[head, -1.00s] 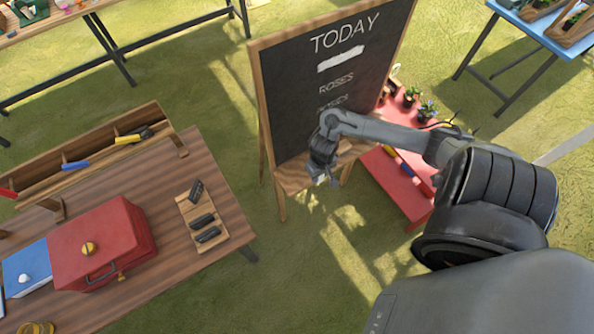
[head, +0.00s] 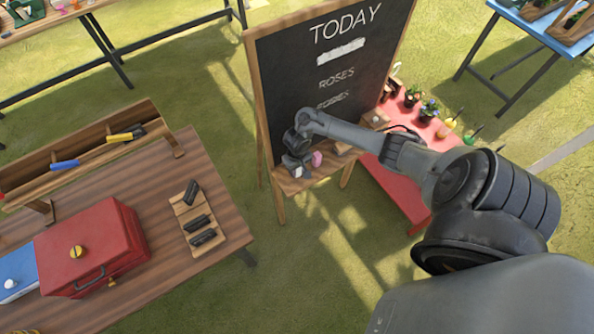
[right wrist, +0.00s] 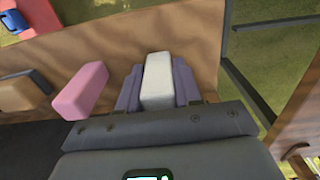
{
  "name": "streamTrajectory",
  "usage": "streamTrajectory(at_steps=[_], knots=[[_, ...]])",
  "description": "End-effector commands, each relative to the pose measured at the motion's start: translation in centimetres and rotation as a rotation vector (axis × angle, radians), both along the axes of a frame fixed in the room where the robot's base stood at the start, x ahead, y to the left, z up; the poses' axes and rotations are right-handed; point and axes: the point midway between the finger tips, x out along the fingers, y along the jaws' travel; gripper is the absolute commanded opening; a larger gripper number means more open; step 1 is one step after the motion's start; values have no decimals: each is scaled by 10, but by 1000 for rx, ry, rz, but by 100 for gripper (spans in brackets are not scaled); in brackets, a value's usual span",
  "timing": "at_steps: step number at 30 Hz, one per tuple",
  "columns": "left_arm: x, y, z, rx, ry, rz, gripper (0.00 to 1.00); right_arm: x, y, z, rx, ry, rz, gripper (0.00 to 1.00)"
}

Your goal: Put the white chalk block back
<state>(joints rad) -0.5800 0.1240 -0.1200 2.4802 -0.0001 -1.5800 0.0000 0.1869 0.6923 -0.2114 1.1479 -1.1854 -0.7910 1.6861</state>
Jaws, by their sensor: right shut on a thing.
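The white chalk block (right wrist: 158,80) is between the two fingers of my right gripper (right wrist: 157,88), which is shut on it. In the head view my right gripper (head: 297,169) is at the left part of the chalkboard's wooden ledge (head: 291,186), with a bit of the white chalk block (head: 298,173) showing. Whether the block touches the ledge is unclear. A pink chalk block (right wrist: 80,92) lies on the ledge to the left of the gripper in the wrist view; it also shows in the head view (head: 317,158). My left gripper is not in view.
A wooden block with a dark side (right wrist: 24,93) lies past the pink chalk. The chalkboard (head: 330,65) rises behind the ledge. A red bench (head: 400,195) with pots stands to the right. A table with a red toolbox (head: 90,250) is at left, with open grass between.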

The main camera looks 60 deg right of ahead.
Motion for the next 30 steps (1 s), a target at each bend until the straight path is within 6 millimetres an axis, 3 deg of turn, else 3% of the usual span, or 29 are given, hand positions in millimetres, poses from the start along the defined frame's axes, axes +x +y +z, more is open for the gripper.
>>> streamTrajectory(at_steps=[14, 15, 20, 30], knots=[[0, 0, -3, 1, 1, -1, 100, 0, 0, -10, 0, -1, -1, 4], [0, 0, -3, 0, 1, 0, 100, 1, 0, -10, 1, -2, -1, 35], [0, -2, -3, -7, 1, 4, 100, 0, 0, -10, 1, -2, -1, 59], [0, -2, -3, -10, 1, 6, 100, 0, 0, -9, 0, -1, -1, 59]])
